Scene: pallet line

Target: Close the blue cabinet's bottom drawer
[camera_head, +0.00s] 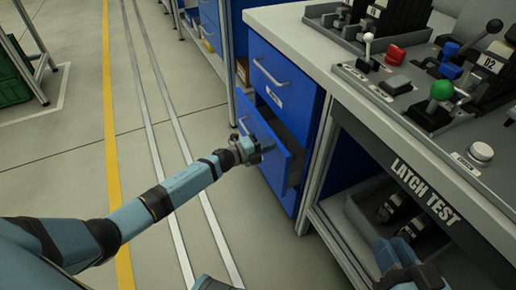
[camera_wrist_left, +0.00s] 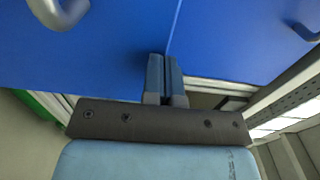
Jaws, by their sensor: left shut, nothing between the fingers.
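The blue cabinet (camera_head: 318,115) stands under the counter's left end. Its upper drawer (camera_head: 285,85) is shut, and the lower drawer (camera_head: 255,118) is pulled partly out, its dark inside showing. My left gripper (camera_head: 266,147) is at the front of the open drawer, right of its handle (camera_head: 243,124). In the left wrist view its fingers (camera_wrist_left: 166,72) are together and empty, with the tips close to blue panels; contact is unclear. Two metal handles (camera_wrist_left: 62,12) (camera_wrist_left: 306,32) show there. My right gripper (camera_head: 398,258) is at the lower right, in front of the counter's shelf.
The counter (camera_head: 300,35) carries levers, buttons and a red knob (camera_head: 395,55). A grey bin (camera_head: 360,215) with dark parts stands on the shelf under the "LATCH TEST" edge. The floor (camera_head: 75,145) left of the cabinet is clear. A green crate (camera_head: 12,80) stands far left.

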